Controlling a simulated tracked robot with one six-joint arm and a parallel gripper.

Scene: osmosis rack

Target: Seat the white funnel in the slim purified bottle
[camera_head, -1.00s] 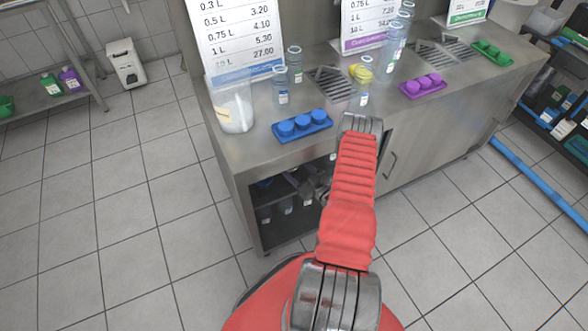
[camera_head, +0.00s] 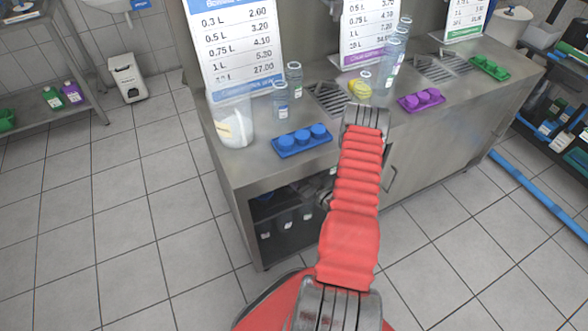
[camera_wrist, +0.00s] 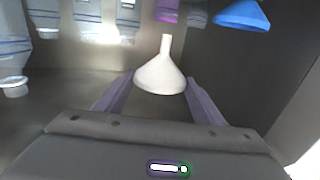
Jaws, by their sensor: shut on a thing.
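In the wrist view my gripper (camera_wrist: 160,84) is shut on a white funnel (camera_wrist: 161,68). The wide cone sits between the two fingers and the narrow spout points away from them. In the head view my gripper is mostly hidden behind my red arm, near the open cabinet front; the white funnel cannot be made out there. Several clear bottles (camera_head: 393,55) stand on the counter (camera_head: 245,165) by the purple price sign (camera_head: 368,30). I cannot tell which is the slim purified bottle.
A blue funnel (camera_wrist: 242,15) and a purple thing (camera_wrist: 167,9) are near in the wrist view. Bottles stand at its left.

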